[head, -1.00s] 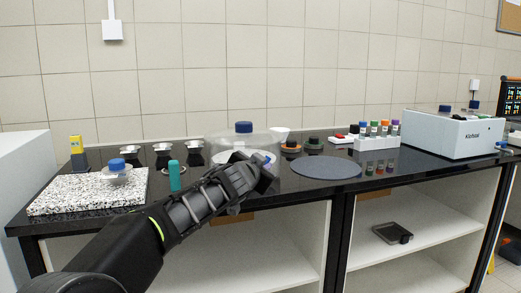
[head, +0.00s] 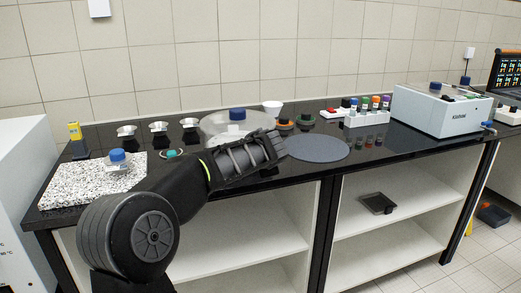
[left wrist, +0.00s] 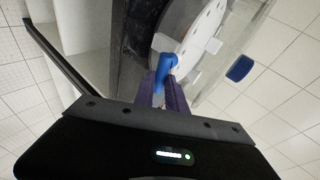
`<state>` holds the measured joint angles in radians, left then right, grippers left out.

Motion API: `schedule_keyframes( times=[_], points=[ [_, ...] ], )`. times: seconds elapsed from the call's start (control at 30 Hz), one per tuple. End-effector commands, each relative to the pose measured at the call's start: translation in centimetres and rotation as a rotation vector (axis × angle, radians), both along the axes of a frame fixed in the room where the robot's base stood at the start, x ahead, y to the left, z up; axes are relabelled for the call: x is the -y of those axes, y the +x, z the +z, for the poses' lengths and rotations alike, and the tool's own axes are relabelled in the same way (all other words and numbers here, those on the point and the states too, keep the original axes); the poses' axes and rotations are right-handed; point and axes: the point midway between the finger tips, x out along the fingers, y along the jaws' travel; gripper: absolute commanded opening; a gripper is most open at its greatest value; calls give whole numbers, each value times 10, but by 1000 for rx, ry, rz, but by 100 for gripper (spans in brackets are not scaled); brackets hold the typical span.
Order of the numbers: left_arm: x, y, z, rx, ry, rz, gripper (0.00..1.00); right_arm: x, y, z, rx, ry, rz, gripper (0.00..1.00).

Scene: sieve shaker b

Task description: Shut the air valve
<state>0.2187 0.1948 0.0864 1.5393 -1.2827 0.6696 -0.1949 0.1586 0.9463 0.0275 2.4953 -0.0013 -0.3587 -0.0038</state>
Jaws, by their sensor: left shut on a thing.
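The clear round desiccator (head: 212,124) with a blue lid knob (head: 237,114) stands on the black bench. The left wrist view shows its clear wall, the white perforated plate (left wrist: 205,35) inside and the blue knob (left wrist: 240,68). The blue air valve handle (left wrist: 165,68) is at the desiccator's side, between the fingertips of my left gripper (left wrist: 161,84), which is shut on it. In the head view my left gripper (head: 276,146) is at the vessel's front right, and the arm hides the valve. My right gripper is not in view.
A dark round mat (head: 318,149) lies right of the gripper. A speckled slab (head: 75,190) with a small blue-capped vessel (head: 117,160) is at left. A rack of coloured-cap bottles (head: 366,119) and a white machine (head: 440,110) stand at right.

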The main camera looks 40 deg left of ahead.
Motion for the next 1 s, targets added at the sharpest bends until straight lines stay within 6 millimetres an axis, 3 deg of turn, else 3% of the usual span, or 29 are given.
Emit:
schedule_keyframes(
  times=[0.2, 0.7, 0.73, 1.0],
  points=[
    [2, 2, -2, -69, 46, -1, 0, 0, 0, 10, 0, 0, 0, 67],
    [1, 1, -3, -89, 60, -1, 0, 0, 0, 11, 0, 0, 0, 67],
    [1, 1, -3, -89, 60, -1, 18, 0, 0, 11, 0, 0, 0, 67],
    [1, 1, -3, -87, 60, 0, 38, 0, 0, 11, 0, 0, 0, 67]
  ],
)
